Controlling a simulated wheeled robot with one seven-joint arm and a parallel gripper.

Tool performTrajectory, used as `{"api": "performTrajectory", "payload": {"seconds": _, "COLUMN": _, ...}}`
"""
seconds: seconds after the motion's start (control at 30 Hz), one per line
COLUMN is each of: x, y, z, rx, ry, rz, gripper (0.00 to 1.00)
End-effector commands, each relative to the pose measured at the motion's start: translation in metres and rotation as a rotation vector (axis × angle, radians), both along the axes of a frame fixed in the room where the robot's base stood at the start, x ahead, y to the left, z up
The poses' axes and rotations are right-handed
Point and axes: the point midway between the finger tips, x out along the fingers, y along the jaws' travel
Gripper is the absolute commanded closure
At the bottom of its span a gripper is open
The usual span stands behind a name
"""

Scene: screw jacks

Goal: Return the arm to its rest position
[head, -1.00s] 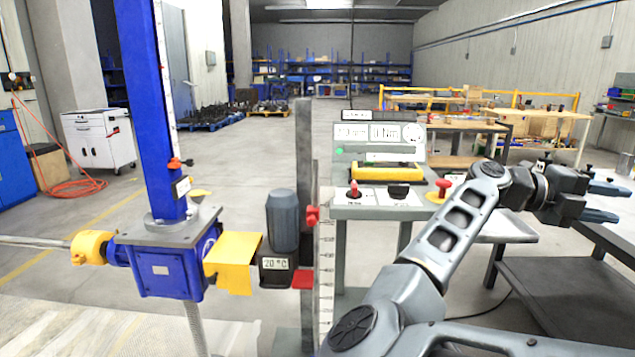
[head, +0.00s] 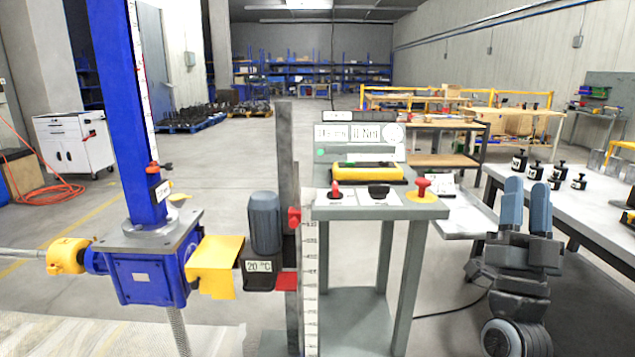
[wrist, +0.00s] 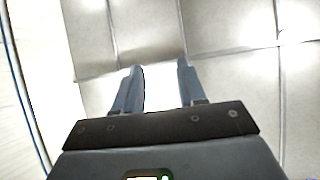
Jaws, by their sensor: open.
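My gripper (head: 526,203) is at the lower right of the head view, with its two blue-grey fingers pointing up. The fingers are apart and nothing is between them. In the wrist view the two fingers (wrist: 158,88) also stand apart, against pale wall or ceiling panels. The gripper appears in front of the grey table on the right, and I see no contact with it. Most of my arm is outside the head view.
A blue screw jack (head: 148,275) with a yellow guard (head: 214,265) stands at left. A control stand (head: 375,206) with a red button (head: 423,187) is in the centre. The right table (head: 590,215) holds several black weights. Open floor lies behind.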

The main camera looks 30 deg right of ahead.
Motion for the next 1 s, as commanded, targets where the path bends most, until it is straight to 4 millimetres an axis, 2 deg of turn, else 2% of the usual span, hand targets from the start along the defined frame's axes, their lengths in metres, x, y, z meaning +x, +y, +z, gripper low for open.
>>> {"api": "performTrajectory", "payload": {"seconds": 0.03, "x": -0.001, "y": 0.014, "z": -0.012, "rx": -0.015, "ry": 0.068, "rz": 0.034, "gripper": 0.60}}
{"api": "performTrajectory", "payload": {"seconds": 0.27, "x": -0.009, "y": 0.078, "z": -0.068, "rx": -0.056, "ry": 0.354, "rz": 0.185, "gripper": 0.60}}
{"api": "performTrajectory", "payload": {"seconds": 0.47, "x": -0.035, "y": 0.134, "z": -0.119, "rx": -0.054, "ry": 0.596, "rz": 0.311, "gripper": 0.60}}
{"api": "performTrajectory", "payload": {"seconds": 0.7, "x": -0.089, "y": 0.200, "z": -0.171, "rx": -0.009, "ry": 0.873, "rz": 0.450, "gripper": 0.60}}
{"api": "performTrajectory", "payload": {"seconds": 0.83, "x": -0.125, "y": 0.233, "z": -0.192, "rx": 0.035, "ry": 1.017, "rz": 0.517, "gripper": 0.60}}
{"api": "performTrajectory", "payload": {"seconds": 1.0, "x": -0.171, "y": 0.272, "z": -0.207, "rx": 0.104, "ry": 1.183, "rz": 0.591, "gripper": 0.60}}
